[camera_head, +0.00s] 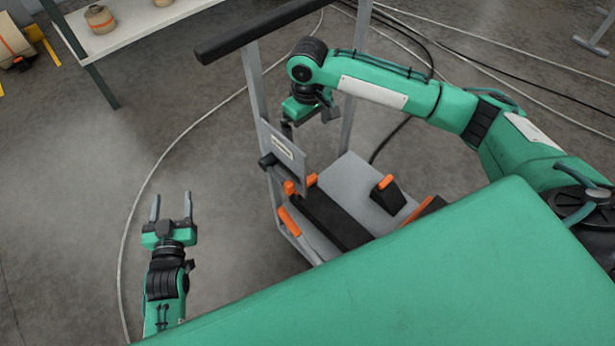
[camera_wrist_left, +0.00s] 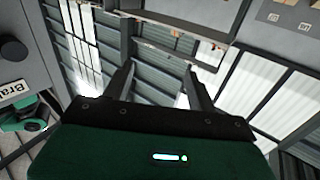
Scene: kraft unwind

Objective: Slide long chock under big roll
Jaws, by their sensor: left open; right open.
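A long black chock (camera_head: 335,220) with orange at its end lies on the grey cart (camera_head: 345,185). A shorter black chock (camera_head: 390,197) with an orange top sits beside it. A brown roll with an orange band (camera_head: 10,45) lies on the floor at the far left edge, cut off by the frame; I cannot tell if it is the big roll. My left gripper (camera_head: 171,206) is open and empty over the floor, left of the cart. Its fingers also show in the left wrist view (camera_wrist_left: 160,75), with nothing between them. My right gripper (camera_head: 307,120) is open beside the cart's upright panel, apart from the chocks.
The cart has a black handle bar (camera_head: 260,28) and a labelled panel (camera_head: 283,155). A white table (camera_head: 135,22) with small brown rolls (camera_head: 100,18) stands at the upper left. Cables cross the floor. Floor left of the cart is mostly clear.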

